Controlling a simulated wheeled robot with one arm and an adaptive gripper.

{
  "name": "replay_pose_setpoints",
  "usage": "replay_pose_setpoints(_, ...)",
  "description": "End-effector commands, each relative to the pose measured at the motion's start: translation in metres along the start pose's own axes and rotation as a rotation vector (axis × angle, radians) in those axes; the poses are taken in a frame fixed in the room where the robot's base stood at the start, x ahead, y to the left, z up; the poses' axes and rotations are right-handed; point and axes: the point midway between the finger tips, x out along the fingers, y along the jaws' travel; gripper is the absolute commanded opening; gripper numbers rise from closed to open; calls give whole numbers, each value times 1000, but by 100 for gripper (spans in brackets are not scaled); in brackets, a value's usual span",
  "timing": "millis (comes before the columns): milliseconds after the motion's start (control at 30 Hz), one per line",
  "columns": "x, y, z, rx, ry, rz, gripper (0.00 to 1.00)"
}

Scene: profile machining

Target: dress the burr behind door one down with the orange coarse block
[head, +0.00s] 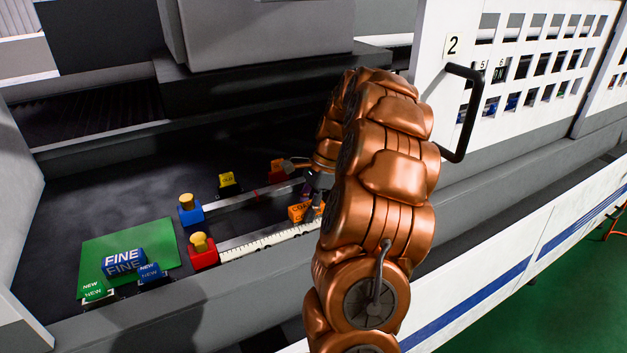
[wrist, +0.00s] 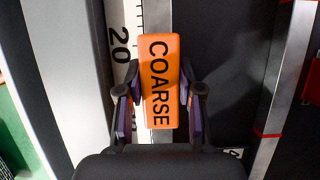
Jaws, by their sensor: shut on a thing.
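My gripper (wrist: 160,112) is shut on the orange coarse block (wrist: 159,60), with one finger on each side and the word COARSE facing the wrist camera. In the head view the block (head: 299,212) shows just left of my arm, by the near metal profile (head: 262,234) and its ruler strip. Whether it touches them I cannot tell. The far profile (head: 240,199) has a thin red band (wrist: 268,133) across it. I cannot make out a burr for certain. My arm hides the right ends of both profiles.
A green mat (head: 160,234) at left holds a blue FINE block (head: 123,261) and small NEW pieces. Blue (head: 190,211) and red (head: 203,250) stops stand at the profile ends. A yellow-labelled block (head: 228,181) stands behind. Door 2 (head: 445,90) and its black handle (head: 467,115) are right of my arm.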

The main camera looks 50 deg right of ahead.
Motion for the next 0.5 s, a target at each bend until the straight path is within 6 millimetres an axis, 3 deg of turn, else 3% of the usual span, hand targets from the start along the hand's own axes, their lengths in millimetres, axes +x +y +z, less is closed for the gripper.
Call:
replay_pose_setpoints(200,-7,-4,-17,3,2,-1,3)
replay_pose_setpoints(500,3,4,6,1,-2,3,4)
